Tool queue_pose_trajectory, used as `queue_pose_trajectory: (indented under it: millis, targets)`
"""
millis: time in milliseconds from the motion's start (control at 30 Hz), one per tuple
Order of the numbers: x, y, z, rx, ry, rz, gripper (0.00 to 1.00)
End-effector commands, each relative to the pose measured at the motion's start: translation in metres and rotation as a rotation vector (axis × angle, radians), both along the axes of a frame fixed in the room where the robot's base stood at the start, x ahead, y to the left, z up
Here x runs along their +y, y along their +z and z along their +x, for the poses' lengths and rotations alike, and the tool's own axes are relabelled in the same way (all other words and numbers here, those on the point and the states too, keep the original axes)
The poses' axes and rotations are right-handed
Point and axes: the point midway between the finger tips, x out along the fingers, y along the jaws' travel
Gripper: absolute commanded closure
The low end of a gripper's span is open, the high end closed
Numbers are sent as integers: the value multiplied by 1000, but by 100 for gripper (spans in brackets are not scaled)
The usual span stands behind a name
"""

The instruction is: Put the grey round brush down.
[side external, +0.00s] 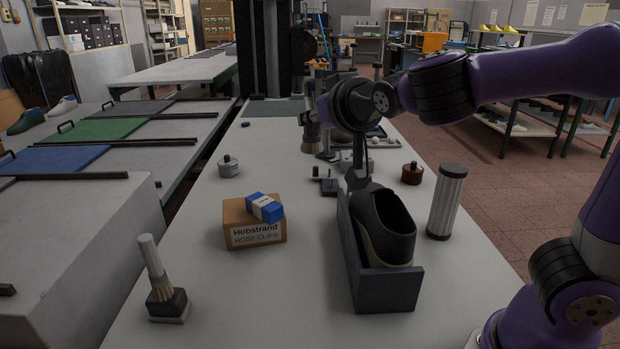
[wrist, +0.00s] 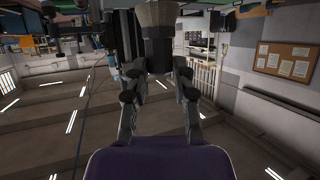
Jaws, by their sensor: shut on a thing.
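My gripper (side external: 311,117) is over the far part of the light table, pointing left in the side view. It is shut on a round brush, whose pale brown bristles (side external: 311,138) hang down. In the wrist view, which is upside down, the brush (wrist: 159,15) shows at the top between the fingers. The gripper hides part of it. How far its bristles are above the table is hard to tell.
A cardboard box (side external: 255,237) carries a small blue box (side external: 265,207). A dark shoe (side external: 384,225) sits in a grey holder (side external: 387,290). A ribbed cylinder (side external: 446,203), a brown pot (side external: 412,174) and a grey pot (side external: 228,168) stand nearby. The front left-centre table is clear.

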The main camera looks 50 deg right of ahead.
Motion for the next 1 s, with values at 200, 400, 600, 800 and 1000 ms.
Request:
queue_pose_trajectory:
  millis: [200, 400, 600, 800, 1000]
  targets:
    - [-37, -36, 66, 6, -167, -5, 100]
    - [-83, -85, 109, 3, -298, -3, 100]
    - [-116, -122, 127, -2, -373, 0, 100]
    - [-126, -154, 131, 3, -393, -1, 100]
    - [-125, -188, 131, 2, -392, 0, 100]
